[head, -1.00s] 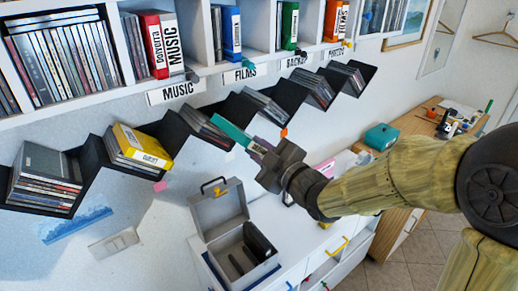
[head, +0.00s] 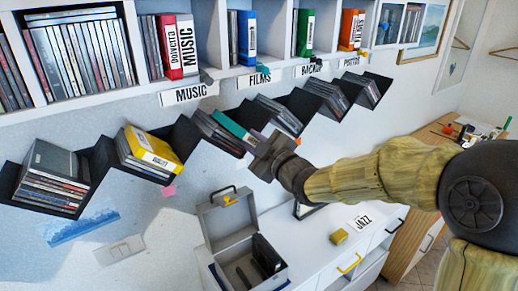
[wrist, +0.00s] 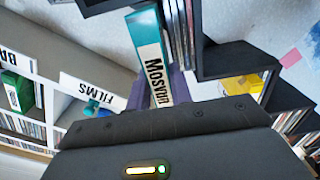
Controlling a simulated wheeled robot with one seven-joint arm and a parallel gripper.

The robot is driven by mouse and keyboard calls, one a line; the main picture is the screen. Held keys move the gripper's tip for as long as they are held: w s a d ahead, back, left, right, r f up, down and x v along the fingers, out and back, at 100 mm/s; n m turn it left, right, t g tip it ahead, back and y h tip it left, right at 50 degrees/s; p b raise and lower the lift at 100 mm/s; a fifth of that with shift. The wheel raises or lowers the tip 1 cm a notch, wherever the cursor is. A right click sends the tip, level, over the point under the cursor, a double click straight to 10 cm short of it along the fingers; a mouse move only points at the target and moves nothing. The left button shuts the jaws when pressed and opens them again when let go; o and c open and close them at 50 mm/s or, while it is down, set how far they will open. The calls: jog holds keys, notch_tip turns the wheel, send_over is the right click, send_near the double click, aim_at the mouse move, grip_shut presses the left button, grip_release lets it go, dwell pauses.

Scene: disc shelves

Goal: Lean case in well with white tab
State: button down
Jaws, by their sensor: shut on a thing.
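The teal case (head: 231,127) with a white label is held by my gripper (head: 258,143). It is tilted beside a row of cases (head: 212,131) in a middle well of the black zigzag shelf (head: 184,138). In the wrist view the teal case (wrist: 147,45) points away from my gripper (wrist: 165,92), close beside upright discs (wrist: 180,35). Whether it touches them or the well floor is unclear. I cannot make out a white tab; a pink tab (head: 169,191) sits under the well to the left.
A yellow case (head: 151,150) lies in the left neighbouring well. Other wells hold stacked cases (head: 279,115). Labelled binder shelves run above.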

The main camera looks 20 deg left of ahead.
jog(key=shift+f+b+x, duration=0.15)
jog(key=shift+b+x, duration=0.25)
jog(key=shift+x, duration=0.45)
jog(key=shift+f+b+x, duration=0.1)
jog(key=shift+b+x, duration=0.25)
jog(key=shift+x, duration=0.45)
jog(key=shift+w+a, duration=0.1)
jog(key=shift+a, duration=0.1)
jog(key=shift+d+r, duration=0.1)
jog(key=shift+d, duration=0.05)
jog(key=c, duration=1.2)
grip_release()
jog(key=shift+d, duration=0.1)
jog(key=shift+o, duration=0.2)
